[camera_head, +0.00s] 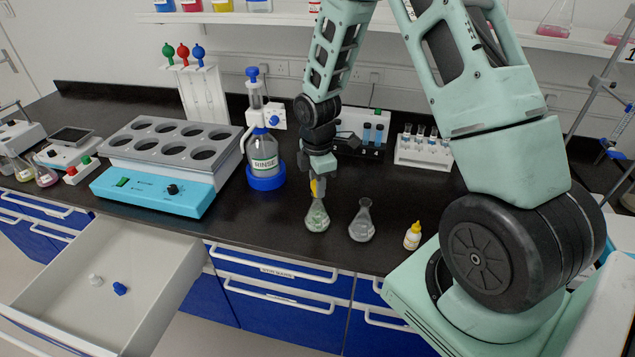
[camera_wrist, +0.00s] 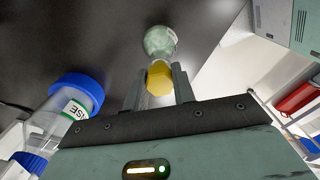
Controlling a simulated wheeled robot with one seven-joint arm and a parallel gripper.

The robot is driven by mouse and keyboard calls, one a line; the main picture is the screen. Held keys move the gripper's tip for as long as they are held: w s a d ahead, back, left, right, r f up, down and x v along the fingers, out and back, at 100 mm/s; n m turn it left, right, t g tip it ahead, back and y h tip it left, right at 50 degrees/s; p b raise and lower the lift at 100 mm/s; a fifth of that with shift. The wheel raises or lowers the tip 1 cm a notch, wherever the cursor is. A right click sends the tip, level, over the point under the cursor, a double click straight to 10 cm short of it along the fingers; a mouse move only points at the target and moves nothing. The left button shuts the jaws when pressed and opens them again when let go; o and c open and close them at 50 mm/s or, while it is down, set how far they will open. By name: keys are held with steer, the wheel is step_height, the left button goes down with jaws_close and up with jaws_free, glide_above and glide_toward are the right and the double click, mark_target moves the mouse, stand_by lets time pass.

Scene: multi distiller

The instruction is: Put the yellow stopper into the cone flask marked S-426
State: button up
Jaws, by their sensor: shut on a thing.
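My gripper (camera_head: 317,179) points down over the bench and is shut on the yellow stopper (camera_head: 314,187). In the wrist view the stopper (camera_wrist: 159,77) sits between the two fingers. A cone flask (camera_head: 317,217) stands directly below the gripper, and the stopper is at or just above its mouth. In the wrist view this flask (camera_wrist: 160,41) lies just beyond the stopper, which covers part of its neck. I cannot tell whether the stopper touches the neck. A second cone flask (camera_head: 362,222) stands upright and open to the right. I cannot read S-426 on either flask.
A rinse bottle (camera_head: 264,152) stands left of the gripper, beside a blue water bath (camera_head: 150,190). A small yellow-capped bottle (camera_head: 412,236) is at the right. Vial racks (camera_head: 420,157) stand behind. An open drawer (camera_head: 160,300) holds a white stopper (camera_head: 95,280) and a blue stopper (camera_head: 120,289).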

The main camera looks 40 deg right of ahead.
steer(key=shift+f, duration=0.15)
steer(key=o, duration=1)
step_height(320, 180, up, 17)
steer(key=b, duration=0.2)
steer(key=shift+r, duration=0.2)
